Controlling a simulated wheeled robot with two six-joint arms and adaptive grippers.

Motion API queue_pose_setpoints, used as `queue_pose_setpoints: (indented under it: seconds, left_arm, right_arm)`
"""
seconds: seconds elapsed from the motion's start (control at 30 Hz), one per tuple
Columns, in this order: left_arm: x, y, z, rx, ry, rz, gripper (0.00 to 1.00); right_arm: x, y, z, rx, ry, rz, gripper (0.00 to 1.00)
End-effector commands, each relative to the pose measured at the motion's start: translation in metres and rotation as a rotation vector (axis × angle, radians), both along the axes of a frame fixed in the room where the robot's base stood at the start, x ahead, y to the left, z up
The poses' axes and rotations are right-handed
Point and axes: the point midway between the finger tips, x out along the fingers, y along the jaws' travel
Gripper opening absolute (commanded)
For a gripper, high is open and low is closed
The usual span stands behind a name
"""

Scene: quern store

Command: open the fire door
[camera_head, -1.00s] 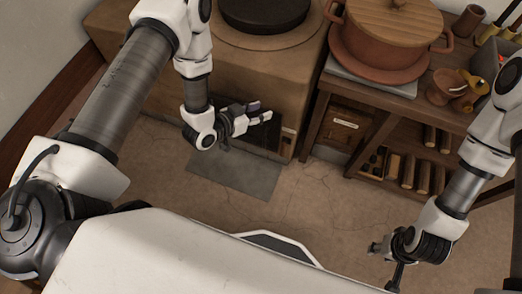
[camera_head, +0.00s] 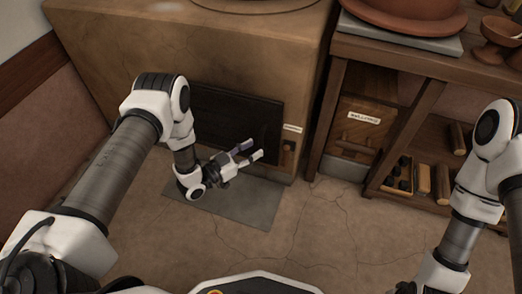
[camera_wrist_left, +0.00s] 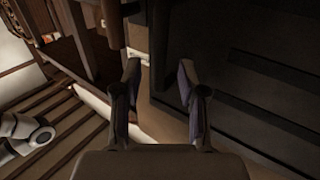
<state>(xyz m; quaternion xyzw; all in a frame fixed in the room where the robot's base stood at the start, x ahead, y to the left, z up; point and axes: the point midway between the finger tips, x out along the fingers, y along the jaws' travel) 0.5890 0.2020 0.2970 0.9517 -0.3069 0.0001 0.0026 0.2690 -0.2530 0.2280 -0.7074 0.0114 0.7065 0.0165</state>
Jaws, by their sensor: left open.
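The fire door (camera_head: 232,118) is a dark rectangular panel low in the front of the tan stove. It looks shut. It also fills the right of the left wrist view as a dark ridged surface (camera_wrist_left: 245,85). My left gripper (camera_head: 251,150) is open and empty in front of the door's right part, and I see no contact. In the left wrist view its two fingers (camera_wrist_left: 159,75) are spread, and a dark upright bar (camera_wrist_left: 137,22) shows beyond them. My right arm is at the lower right, its gripper almost wholly cut off by the bottom edge.
The stove (camera_head: 225,55) stands ahead, with a small white label (camera_head: 292,128) right of the door. A grey plate (camera_head: 240,203) lies on the floor below. A wooden shelf (camera_head: 400,60) with a labelled box (camera_head: 362,120) stands right. The cracked floor (camera_head: 330,225) between is clear.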

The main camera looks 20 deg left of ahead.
Motion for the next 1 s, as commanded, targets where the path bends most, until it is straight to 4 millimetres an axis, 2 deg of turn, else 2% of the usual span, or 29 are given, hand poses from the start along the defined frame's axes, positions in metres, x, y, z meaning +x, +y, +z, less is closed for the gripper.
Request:
queue_pose_setpoints:
  seconds: [0.03, 0.2, 0.47, 0.5, 0.57, 0.6, 1.0]
  left_arm:
    - [0.008, -0.007, -0.005, 0.000, -0.001, -0.003, 0.41]
    - [0.028, -0.021, -0.003, 0.001, 0.001, -0.001, 0.41]
    - [0.033, -0.023, 0.000, 0.000, 0.001, 0.001, 0.41]
    - [0.033, -0.023, 0.000, 0.000, 0.002, 0.001, 0.38]
    - [0.032, -0.023, -0.001, 0.000, 0.002, 0.001, 0.16]
    - [0.032, -0.023, -0.001, 0.000, 0.002, 0.001, 0.02]
    - [0.031, -0.023, -0.001, 0.001, 0.003, -0.019, 0.00]
  right_arm:
    - [0.000, 0.000, -0.010, 0.000, 0.000, 0.000, 0.40]
    - [0.000, 0.000, -0.020, 0.000, 0.000, -0.002, 0.40]
    - [0.001, 0.000, -0.019, 0.000, -0.001, -0.003, 0.40]
    - [0.001, 0.000, -0.019, 0.000, -0.001, -0.003, 0.40]
    - [0.001, 0.000, -0.019, 0.000, -0.001, -0.003, 0.40]
    - [0.001, 0.000, -0.019, 0.000, -0.001, -0.003, 0.40]
    - [0.000, 0.000, -0.018, 0.000, -0.001, -0.003, 0.40]
